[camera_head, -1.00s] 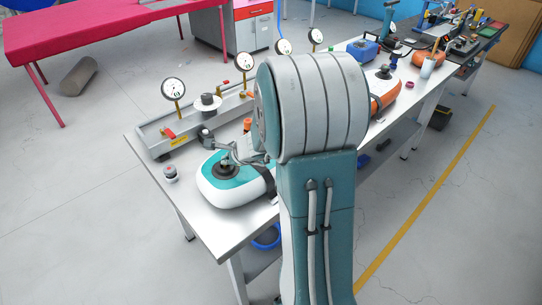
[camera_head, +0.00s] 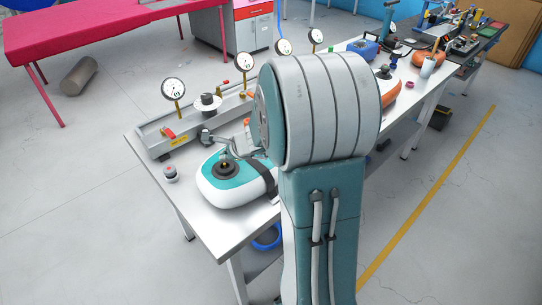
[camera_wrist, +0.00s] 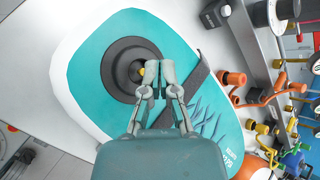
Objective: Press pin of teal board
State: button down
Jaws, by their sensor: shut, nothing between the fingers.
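The teal board (camera_head: 210,193) is a rolled board, teal on top with white sides, near the front of the bench. Its dark round valve (camera_head: 224,168) shows a small yellowish pin (camera_head: 225,162) in the middle. In the wrist view the teal top (camera_wrist: 92,52) fills the left and centre, with the black valve ring (camera_wrist: 115,70) and the pin (camera_wrist: 141,72) partly beside the fingertips. My gripper (camera_wrist: 159,73) is shut and empty, its tips overlapping the right side of the valve in this view. In the head view my arm hides part of the board's right side.
A grey manifold with gauges (camera_head: 173,89) and a red-handled valve (camera_head: 168,133) runs behind the board. An orange board (camera_head: 388,92) lies farther along the bench. The bench's front left corner is bare.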

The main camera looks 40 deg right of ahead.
notch_tip(320, 180, up, 6)
jog(key=shift+f, duration=0.15)
dwell(0.4)
dwell(0.3)
jog(key=s+a+r+n+g+y, duration=0.1)
jog(key=s+a+r+n, duration=0.2)
jog(key=s+a+n, duration=0.25)
jog(key=s+a+r+n+g, duration=0.1)
jog(key=s+a+r+n, duration=0.2)
jog(key=s+a+n, duration=0.3)
jog(key=s+a+r+n+g+h, duration=0.1)
jog(key=s+a+n+h, duration=0.2)
jog(key=s+n, duration=1)
jog(key=shift+s+a+r, duration=0.15)
jog(key=shift+s+r, duration=0.15)
